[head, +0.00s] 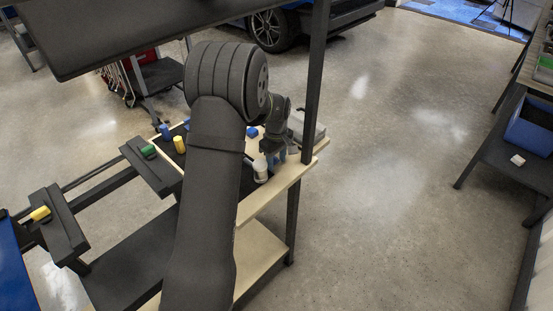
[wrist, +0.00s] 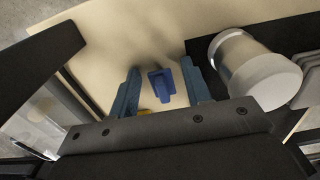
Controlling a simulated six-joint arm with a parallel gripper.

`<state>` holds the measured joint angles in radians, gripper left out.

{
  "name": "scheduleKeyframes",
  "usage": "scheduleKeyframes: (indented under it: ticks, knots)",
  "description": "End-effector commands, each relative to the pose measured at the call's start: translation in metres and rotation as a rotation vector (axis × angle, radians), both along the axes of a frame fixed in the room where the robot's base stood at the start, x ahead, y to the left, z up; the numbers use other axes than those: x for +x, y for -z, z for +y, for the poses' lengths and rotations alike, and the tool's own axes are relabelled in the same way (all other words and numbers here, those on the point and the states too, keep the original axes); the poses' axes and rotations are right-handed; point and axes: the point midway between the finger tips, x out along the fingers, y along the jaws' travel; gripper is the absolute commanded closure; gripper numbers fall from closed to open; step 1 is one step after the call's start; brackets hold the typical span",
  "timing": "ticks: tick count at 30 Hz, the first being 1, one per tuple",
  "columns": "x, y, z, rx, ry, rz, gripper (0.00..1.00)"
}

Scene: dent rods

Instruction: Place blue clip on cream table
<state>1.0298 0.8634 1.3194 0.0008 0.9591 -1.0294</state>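A blue clip (wrist: 162,85) shows in the wrist view against the cream table (wrist: 125,40). My gripper (wrist: 162,78) is open, with its teal fingers on either side of the clip and a visible gap on each side. I cannot tell the exact height between the clip and the table. In the head view my gripper (head: 275,158) is low over the right part of the cream table (head: 265,202), and the clip between its fingers cannot be made out there.
A dark post (head: 315,80) rises by the right edge.

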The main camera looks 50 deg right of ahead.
Motion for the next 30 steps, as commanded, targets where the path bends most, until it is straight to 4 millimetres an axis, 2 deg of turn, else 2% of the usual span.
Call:
scheduleKeyframes:
  ticks: [5,8,15,21,25,30]
  knots:
    - [0.0,-0.005,0.0,-0.001,0.0,-0.001,0.56]
    - [0.0,-0.016,0.0,-0.002,0.0,-0.001,0.56]
    - [0.0,-0.068,-0.001,-0.004,0.0,-0.003,0.56]
    - [0.0,-0.105,0.0,-0.003,0.0,-0.002,0.56]
    - [0.0,-0.118,0.0,-0.001,0.0,-0.001,0.56]
    - [0.0,-0.124,0.0,0.0,0.0,0.0,0.56]
